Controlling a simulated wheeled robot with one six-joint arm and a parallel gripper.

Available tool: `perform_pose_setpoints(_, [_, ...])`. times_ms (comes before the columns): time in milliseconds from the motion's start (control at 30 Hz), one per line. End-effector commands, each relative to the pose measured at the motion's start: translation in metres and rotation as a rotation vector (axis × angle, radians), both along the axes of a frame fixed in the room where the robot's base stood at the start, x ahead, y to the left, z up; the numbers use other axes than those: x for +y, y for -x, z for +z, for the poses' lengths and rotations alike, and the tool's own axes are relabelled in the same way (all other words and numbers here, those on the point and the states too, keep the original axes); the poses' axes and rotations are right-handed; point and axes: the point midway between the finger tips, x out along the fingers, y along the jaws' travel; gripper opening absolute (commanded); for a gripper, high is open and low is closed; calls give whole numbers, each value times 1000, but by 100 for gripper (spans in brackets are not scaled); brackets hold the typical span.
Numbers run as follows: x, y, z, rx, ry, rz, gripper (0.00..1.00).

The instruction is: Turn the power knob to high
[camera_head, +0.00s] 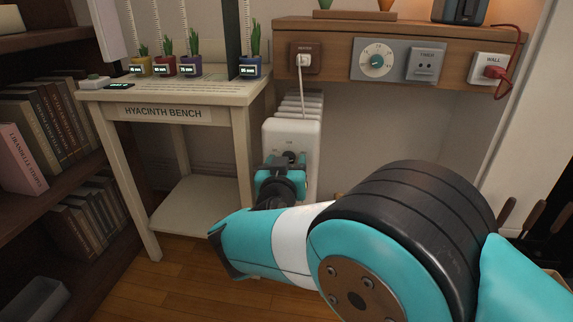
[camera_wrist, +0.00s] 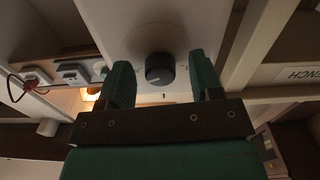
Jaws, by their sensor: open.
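The power knob (camera_wrist: 160,70) is a dark round knob with a pale pointer line, on the front of a white heater (camera_head: 303,130). In the wrist view it lies between the two teal fingers of my gripper (camera_wrist: 161,72), with a gap on each side. The knob's scale marks are too small to read. In the head view my gripper (camera_head: 286,165) is at the heater's front and partly covers the knob (camera_head: 291,156). My gripper is open and holds nothing.
The hyacinth bench (camera_head: 163,112) stands close on the left, with several potted plants on top. A wooden shelf front (camera_head: 335,55) above right carries the heater's plugged socket (camera_head: 306,57), a timer dial (camera_head: 376,60) and a wall socket (camera_head: 491,69). Bookshelves (camera_head: 50,130) stand far left.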

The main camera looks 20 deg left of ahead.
Motion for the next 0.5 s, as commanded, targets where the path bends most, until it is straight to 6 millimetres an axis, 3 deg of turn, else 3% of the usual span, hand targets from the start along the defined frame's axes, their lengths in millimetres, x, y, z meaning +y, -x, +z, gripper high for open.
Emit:
perform_pose_setpoints(267, [-3,15,2,1,2,2,59])
perform_pose_setpoints(500, [-15,71,4,0,6,5,59])
